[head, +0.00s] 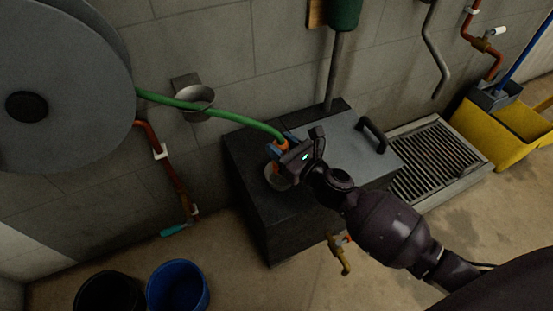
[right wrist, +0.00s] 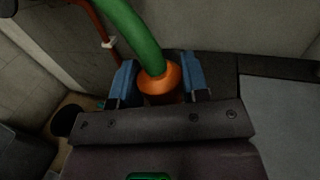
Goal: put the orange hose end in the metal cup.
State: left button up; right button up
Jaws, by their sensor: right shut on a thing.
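The orange hose end (head: 283,144) is on the tip of a green hose (head: 230,117). My right gripper (head: 280,147) is shut on it above the dark box. In the right wrist view the orange hose end (right wrist: 158,78) sits between the blue fingers of my right gripper (right wrist: 159,82), with the green hose (right wrist: 130,30) rising from it. A round grey metal cup (head: 274,183) shows at the box's left part, just under the gripper, partly covered by it. I cannot tell whether the hose end touches the cup. My left gripper is not in view.
A metal wall ring (head: 196,93) lies along the hose, left of the dark box (head: 246,172). A grey reel (head: 60,85) is at the left. A lid handle (head: 371,133), a floor grate (head: 440,160) and a brass tap (head: 339,256) are at the right. Buckets (head: 178,287) stand front left.

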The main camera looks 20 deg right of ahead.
jog(key=shift+f, duration=0.65)
notch_tip(320, 180, down, 3)
jog(key=shift+s+f+b, duration=0.1)
jog(key=shift+f+b, duration=0.1)
jog(key=shift+b, duration=0.9)
jog(key=shift+f, duration=0.4)
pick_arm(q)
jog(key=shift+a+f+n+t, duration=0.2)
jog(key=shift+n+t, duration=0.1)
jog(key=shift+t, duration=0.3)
pick_arm(e)
jog(key=shift+r, duration=0.2)
jog(key=shift+f+b, duration=0.3)
jog(key=shift+b, duration=0.05)
jog(key=o, duration=1)
jog(key=shift+o, duration=0.2)
jog(key=shift+r, duration=0.1)
